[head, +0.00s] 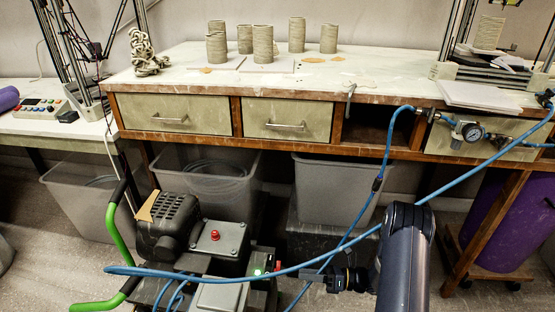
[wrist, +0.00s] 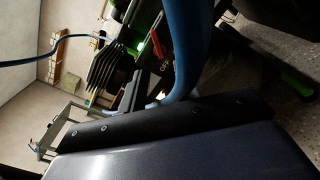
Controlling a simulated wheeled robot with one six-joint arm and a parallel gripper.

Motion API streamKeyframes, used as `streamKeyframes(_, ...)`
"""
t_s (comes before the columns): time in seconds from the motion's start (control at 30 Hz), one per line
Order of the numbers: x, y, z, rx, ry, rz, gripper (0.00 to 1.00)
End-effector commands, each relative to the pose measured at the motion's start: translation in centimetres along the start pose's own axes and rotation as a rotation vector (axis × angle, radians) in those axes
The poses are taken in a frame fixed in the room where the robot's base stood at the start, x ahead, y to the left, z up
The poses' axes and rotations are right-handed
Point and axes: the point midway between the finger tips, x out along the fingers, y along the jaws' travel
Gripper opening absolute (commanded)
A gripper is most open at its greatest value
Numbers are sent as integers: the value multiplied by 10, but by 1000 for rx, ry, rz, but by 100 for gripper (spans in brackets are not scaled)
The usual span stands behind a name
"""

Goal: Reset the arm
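My arm (head: 405,262) rises at the lower right of the head view, in front of the workbench. My gripper (head: 318,278) seems to be the small dark part pointing left from the arm, low beside the compressor (head: 205,240). Its fingers are too small and dark to tell whether they are open or shut, and I see nothing clearly held. The wrist view is tilted. A smooth dark surface and a black bar, probably mine, fill its lower part, and a thick blue hose (wrist: 186,45) passes close by.
The blue hose (head: 330,258) runs across the head view close to my arm. The workbench (head: 180,80) carries several clay cylinders (head: 263,45). Grey bins (head: 335,190) stand underneath. A green handle (head: 113,215) is at left, and a purple drum (head: 497,220) at right.

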Motion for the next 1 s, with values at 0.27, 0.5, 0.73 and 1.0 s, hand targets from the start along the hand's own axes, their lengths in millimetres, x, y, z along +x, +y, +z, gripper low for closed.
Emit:
streamKeyframes(0.27, 54, -1, -2, 0, 4, 3, 31)
streamKeyframes(0.5, 69, 0, 0, -28, 0, 0, 31)
streamKeyframes(0.73, 69, 0, 0, -47, 0, 0, 31)
streamKeyframes(1.0, 68, 0, 0, -36, 0, 0, 31)
